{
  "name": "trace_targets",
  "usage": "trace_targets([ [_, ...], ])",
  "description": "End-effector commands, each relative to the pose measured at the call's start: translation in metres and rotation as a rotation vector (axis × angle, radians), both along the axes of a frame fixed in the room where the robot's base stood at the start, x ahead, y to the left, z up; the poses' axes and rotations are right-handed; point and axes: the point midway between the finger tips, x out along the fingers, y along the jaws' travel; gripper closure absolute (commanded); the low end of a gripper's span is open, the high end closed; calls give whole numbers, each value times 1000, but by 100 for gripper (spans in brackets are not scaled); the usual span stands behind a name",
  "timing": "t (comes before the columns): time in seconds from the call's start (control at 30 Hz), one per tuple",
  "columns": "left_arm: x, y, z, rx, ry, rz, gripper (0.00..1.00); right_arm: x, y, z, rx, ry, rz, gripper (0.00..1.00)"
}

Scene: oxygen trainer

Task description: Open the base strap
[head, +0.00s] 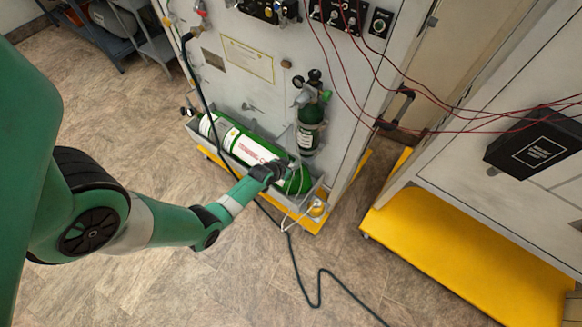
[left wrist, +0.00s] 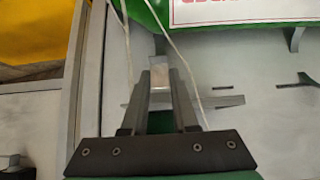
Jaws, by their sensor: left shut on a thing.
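A large green and white oxygen cylinder (head: 235,140) lies in a grey tray at the foot of the cabinet. It shows at the top of the left wrist view (left wrist: 235,12). My left gripper (head: 278,168) is at the cylinder's right end, above the tray edge. In the left wrist view its two fingers (left wrist: 160,85) are close together, with a small pale metal tab (left wrist: 160,74) between their tips. The tab looks like part of the base strap. The rest of the strap cannot be made out. My right gripper is not in view.
A small green cylinder (head: 310,125) stands upright behind my left gripper. Thin white cords hang by the fingers. A dark cable (head: 318,290) lies on the floor. A yellow-based cabinet (head: 460,250) stands at right.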

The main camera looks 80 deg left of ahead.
Motion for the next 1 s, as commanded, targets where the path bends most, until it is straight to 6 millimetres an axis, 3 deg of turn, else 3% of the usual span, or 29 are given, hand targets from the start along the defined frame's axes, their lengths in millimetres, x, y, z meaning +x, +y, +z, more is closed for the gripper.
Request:
trace_targets([
  [0.23,3,2,4,8,-10,0,100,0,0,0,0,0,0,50],
  [0.27,3,2,4,8,-10,0,71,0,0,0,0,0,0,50],
  [0.43,2,2,3,6,-8,0,43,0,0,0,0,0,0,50],
  [0.77,-1,-1,5,3,-4,0,43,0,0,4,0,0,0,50],
  [1.0,-26,-20,41,2,-3,0,43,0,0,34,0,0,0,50],
])
